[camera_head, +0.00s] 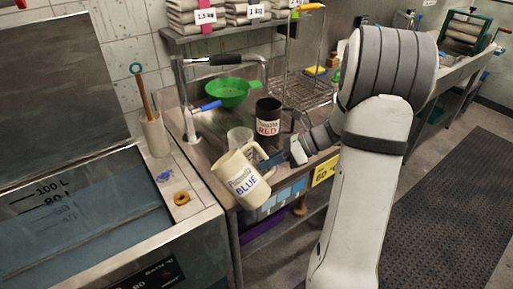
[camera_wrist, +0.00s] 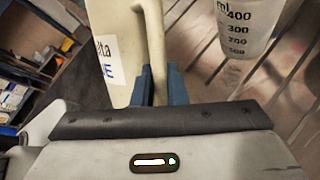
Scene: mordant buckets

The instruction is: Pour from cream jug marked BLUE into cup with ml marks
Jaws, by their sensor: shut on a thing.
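The cream jug marked BLUE (camera_head: 240,181) hangs in the air at the steel counter's front edge, tilted in the head view. My gripper (camera_head: 271,161) is shut on its handle. In the wrist view, the blue fingers (camera_wrist: 160,86) close around the handle, and the jug's cream side (camera_wrist: 113,35) with part of its label fills the upper left. The clear cup with ml marks (camera_head: 236,138) stands on the counter behind the jug, partly hidden by it. The cup also shows upright in the wrist view (camera_wrist: 247,27), right of the jug and apart from it. No liquid stream is visible.
A dark jug marked RED (camera_head: 268,118) stands close behind and right of the cup. A green colander (camera_head: 232,91), taps and a wire rack (camera_head: 305,92) are farther back. A water vat (camera_head: 75,215) is at left, with a brush holder (camera_head: 154,135) and an orange ring (camera_head: 181,198) beside it.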

